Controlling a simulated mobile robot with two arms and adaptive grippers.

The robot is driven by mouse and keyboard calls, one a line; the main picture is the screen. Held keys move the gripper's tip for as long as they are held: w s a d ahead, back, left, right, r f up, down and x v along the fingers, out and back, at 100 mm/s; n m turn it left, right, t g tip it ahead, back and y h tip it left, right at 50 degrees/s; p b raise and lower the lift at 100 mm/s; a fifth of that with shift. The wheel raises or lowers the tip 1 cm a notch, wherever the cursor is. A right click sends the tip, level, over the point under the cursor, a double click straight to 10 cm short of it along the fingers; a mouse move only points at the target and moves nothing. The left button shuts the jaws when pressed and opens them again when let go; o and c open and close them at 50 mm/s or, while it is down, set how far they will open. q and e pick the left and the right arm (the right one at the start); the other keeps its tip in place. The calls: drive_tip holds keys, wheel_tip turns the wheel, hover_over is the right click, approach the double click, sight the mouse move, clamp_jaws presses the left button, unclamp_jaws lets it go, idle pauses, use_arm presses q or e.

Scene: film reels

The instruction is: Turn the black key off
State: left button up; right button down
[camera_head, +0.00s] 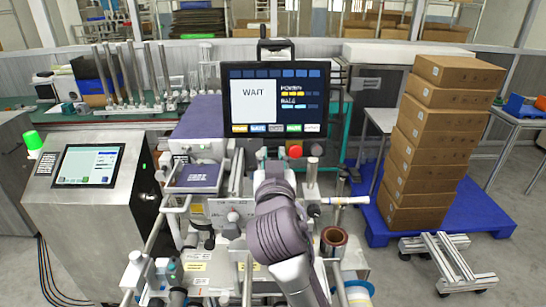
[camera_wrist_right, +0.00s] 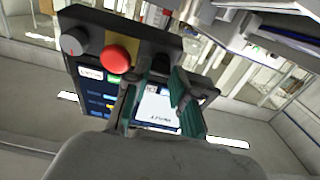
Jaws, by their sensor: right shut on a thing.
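My right gripper (camera_head: 271,166) reaches up the middle of the head view to the control strip under the monitor. In the right wrist view its two teal fingers (camera_wrist_right: 160,88) reach to the dark panel, one on each side of a small black part (camera_wrist_right: 164,66), which looks like the black key. The gripper is shut on it, and the fingers hide much of it. The key's angle cannot be read, and in the head view my gripper covers it. The monitor (camera_head: 258,100) shows "WAIT". My left gripper is not in view.
Beside the gripper are a red button (camera_head: 295,151), also in the right wrist view (camera_wrist_right: 117,57), and a grey knob (camera_wrist_right: 74,41). A touchscreen cabinet (camera_head: 105,205) with a green light stands left. Stacked cartons (camera_head: 432,140) rest on a blue pallet (camera_head: 480,215) at right.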

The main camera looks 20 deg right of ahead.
drive_tip(key=shift+d+r+n+p, duration=0.1)
drive_tip(key=shift+r+n+p, duration=0.1)
drive_tip(key=shift+n+p, duration=0.55)
drive_tip(key=n+y+p, duration=0.1)
drive_tip(key=n+p, duration=0.2)
drive_tip(key=n, duration=0.1)
drive_tip(key=shift+r+y, duration=0.1)
drive_tip(key=shift+y, duration=0.2)
drive_tip(key=n+p, duration=0.2)
drive_tip(key=n, duration=0.1)
drive_tip(key=shift+d+y, duration=0.1)
drive_tip(key=shift+y, duration=0.2)
drive_tip(key=shift+n+y, duration=0.3)
drive_tip(key=shift+n, duration=0.75)
drive_tip(key=n, duration=0.6)
drive_tip(key=n+g+y, duration=0.1)
drive_tip(key=n, duration=0.2)
drive_tip(key=shift+d+r+g, duration=0.1)
drive_tip(key=shift+g, duration=0.2)
drive_tip(key=c, duration=1.3)
unclamp_jaws()
drive_tip(key=shift+o, duration=0.3)
drive_tip(key=shift+w, duration=0.15)
